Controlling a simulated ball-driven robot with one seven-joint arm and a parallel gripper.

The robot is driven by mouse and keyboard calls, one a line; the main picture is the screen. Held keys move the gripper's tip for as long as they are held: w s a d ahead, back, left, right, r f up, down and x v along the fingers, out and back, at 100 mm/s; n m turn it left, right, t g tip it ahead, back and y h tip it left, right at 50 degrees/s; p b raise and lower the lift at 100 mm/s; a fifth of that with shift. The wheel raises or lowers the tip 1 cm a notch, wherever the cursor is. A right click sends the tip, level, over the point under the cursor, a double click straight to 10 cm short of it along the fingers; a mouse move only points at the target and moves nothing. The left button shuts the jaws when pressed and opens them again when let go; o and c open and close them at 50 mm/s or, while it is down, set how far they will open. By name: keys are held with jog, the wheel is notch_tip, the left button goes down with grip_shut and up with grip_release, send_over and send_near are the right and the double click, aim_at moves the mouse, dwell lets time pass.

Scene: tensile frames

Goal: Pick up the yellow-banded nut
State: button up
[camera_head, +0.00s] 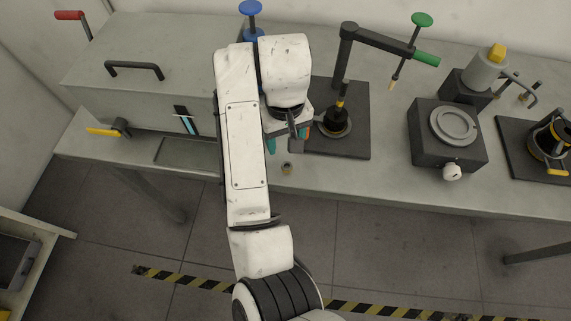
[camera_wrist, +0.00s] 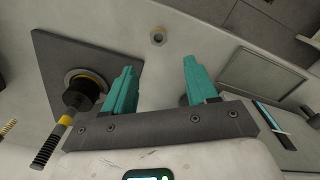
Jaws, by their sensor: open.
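A small hex nut (camera_head: 287,168) lies on the bench near its front edge. It also shows in the wrist view (camera_wrist: 157,37), beyond the fingertips and between their lines, with a tan tint around its hole; I cannot clearly make out a yellow band. My gripper (camera_head: 290,140) hangs above the bench just behind the nut in the head view. In the wrist view its two teal fingers (camera_wrist: 160,68) are apart with nothing between them. The nut is clear of both fingers.
A dark plate (camera_head: 355,145) beside my gripper holds a black piece with a yellow-banded threaded rod (camera_head: 342,97) and a post with a green-handled arm (camera_head: 427,58). A grey box (camera_head: 140,75) stands left. A dark block with a round dial (camera_head: 447,145) stands right.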

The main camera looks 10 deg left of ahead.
aim_at(286, 168)
notch_tip(286, 168, down, 4)
jog(key=shift+r, duration=0.1)
jog(key=shift+s+d+f+p, duration=0.15)
jog(key=shift+f+p, duration=0.25)
jog(key=shift+f, duration=0.95)
jog(key=shift+s+f+p, duration=0.15)
jog(key=shift+f+p, duration=0.25)
jog(key=shift+f, duration=0.9)
jog(key=shift+c, duration=0.4)
grip_shut()
